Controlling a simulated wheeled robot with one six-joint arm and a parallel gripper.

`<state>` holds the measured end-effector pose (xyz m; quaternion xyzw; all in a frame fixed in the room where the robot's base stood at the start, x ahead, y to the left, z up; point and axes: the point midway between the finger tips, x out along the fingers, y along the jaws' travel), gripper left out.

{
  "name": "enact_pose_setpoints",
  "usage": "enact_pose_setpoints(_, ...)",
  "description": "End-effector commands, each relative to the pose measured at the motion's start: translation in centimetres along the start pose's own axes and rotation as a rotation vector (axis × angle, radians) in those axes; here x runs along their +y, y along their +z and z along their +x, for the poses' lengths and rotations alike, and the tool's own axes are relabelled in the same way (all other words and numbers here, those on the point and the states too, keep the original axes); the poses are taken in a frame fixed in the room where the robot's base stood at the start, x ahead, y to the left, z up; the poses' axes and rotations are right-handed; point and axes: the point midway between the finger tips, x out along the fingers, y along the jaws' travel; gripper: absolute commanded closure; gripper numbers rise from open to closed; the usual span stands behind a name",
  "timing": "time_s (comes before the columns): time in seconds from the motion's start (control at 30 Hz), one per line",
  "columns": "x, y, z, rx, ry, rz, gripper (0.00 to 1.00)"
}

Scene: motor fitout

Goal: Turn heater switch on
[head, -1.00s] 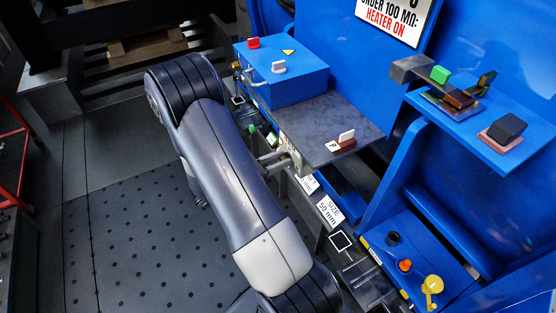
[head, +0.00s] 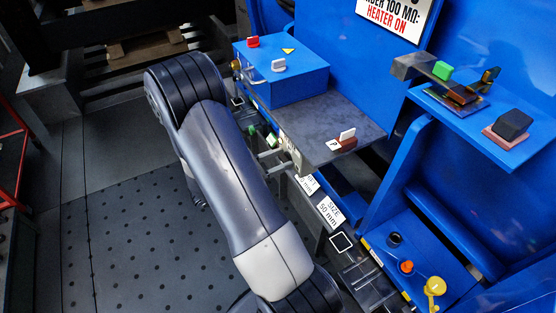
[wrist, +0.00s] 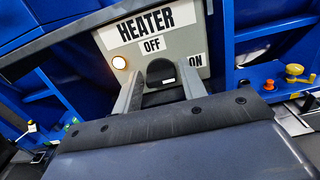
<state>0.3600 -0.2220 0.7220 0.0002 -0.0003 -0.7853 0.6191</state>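The heater panel (wrist: 188,28) is pale grey and fills the upper middle of the wrist view. It carries a HEATER label, OFF above the knob and ON to the right. A round lamp (wrist: 119,62) on its left looks lit. The black heater switch knob (wrist: 160,70) has a small white mark at its lower right. My gripper (wrist: 160,78) is open, with one grey finger on each side of the knob; I cannot tell whether they touch it. I cannot make out the switch in the head view.
A blue box (head: 285,82) with small switches stands beside a grey shelf (head: 315,120). An orange button (head: 406,267) and a yellow knob (head: 433,288) are at the lower right. A HEATER ON sign (head: 392,18) hangs above. Perforated floor (head: 140,235) lies clear at left.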

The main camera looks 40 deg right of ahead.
Motion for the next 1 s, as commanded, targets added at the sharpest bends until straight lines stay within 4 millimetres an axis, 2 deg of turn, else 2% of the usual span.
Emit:
enact_pose_setpoints(0.17,0.0,0.0,0.0,0.0,0.0,-0.001,0.47)
enact_pose_setpoints(0.47,0.0,0.0,-0.4,0.0,0.001,-0.001,0.47)
enact_pose_setpoints(0.57,0.1,0.0,-1.5,-0.001,0.004,0.0,0.47)
enact_pose_setpoints(1.0,0.1,0.0,-9.1,0.0,0.005,-0.001,0.47)
